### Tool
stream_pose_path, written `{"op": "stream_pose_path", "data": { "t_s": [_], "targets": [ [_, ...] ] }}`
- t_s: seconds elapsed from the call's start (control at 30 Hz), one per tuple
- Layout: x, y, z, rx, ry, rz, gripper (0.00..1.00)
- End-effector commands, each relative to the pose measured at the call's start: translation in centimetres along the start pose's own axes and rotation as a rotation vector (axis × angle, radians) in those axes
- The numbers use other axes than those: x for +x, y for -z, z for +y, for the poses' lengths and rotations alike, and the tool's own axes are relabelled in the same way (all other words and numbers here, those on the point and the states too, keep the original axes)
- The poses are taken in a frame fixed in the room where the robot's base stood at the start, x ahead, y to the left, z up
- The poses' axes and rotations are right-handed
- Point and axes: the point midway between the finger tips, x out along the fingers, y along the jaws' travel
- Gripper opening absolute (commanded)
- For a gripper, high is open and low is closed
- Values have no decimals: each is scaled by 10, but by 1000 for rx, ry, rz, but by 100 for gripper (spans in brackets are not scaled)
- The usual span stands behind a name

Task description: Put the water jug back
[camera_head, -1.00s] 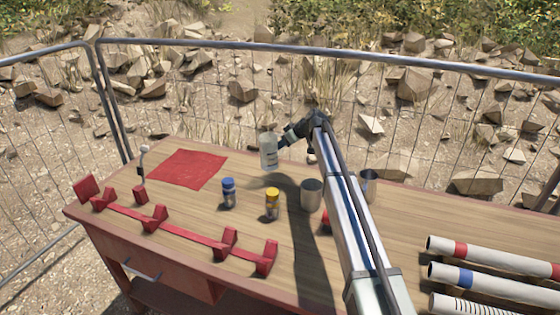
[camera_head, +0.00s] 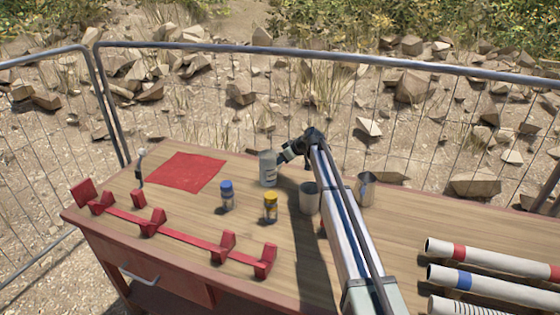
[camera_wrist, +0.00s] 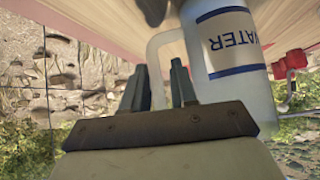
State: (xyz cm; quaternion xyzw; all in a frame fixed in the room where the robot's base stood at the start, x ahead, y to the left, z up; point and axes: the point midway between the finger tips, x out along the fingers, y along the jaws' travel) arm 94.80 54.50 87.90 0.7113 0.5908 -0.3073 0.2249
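The water jug (camera_head: 268,169) is whitish and translucent. It is upright at the back of the table, left of my gripper (camera_head: 284,157). In the wrist view the jug (camera_wrist: 230,60) shows its blue "WATER" label upside down. The base is cut off in the wrist view.
A red mat (camera_head: 187,172) lies at the table's back left. A blue-capped jar (camera_head: 227,196), a yellow-capped jar (camera_head: 271,208) and metal cups (camera_head: 309,198) (camera_head: 366,189) stand nearby. A red rack (camera_head: 185,237) lines the front. Striped tubes (camera_head: 490,255) lie right. A wire fence (camera_head: 220,110) stands behind.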

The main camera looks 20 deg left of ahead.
Motion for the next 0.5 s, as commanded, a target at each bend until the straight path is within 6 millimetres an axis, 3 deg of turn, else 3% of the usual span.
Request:
{"op": "stream_pose_path", "data": {
  "t_s": [0.13, 0.5],
  "targets": [
    [0, 0, 0, 0, 0, 0, 42],
    [-7, 0, 0, 0, -1, 1, 43]
  ]
}}
